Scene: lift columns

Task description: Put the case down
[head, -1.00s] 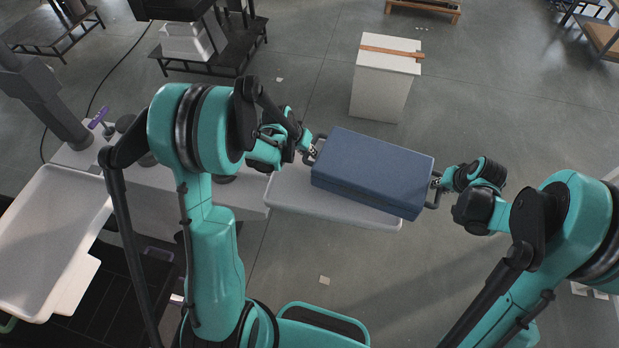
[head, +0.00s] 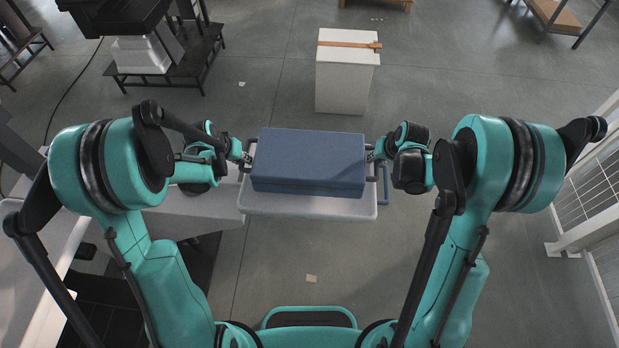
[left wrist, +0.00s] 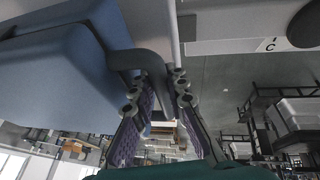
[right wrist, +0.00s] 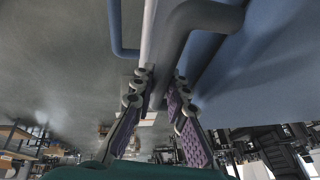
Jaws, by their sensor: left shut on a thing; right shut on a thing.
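The blue case (head: 308,160) is level between my two arms, over a pale tray-like platform (head: 310,207) with a blue side handle (head: 385,184). My left gripper (head: 246,158) is shut on the dark handle at the case's left end; the left wrist view shows this handle (left wrist: 140,60) between the fingers. My right gripper (head: 373,157) is shut on the handle at the right end, which shows in the right wrist view (right wrist: 200,18). The case hides much of the platform. I cannot tell whether its underside touches it.
A white box (head: 345,85) with a brown strip on top stands beyond the case. A black stand (head: 165,65) is at the back left. Pale worktops (head: 30,260) are on the left, and a white fence (head: 590,180) is on the right. The floor around the platform's right is clear.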

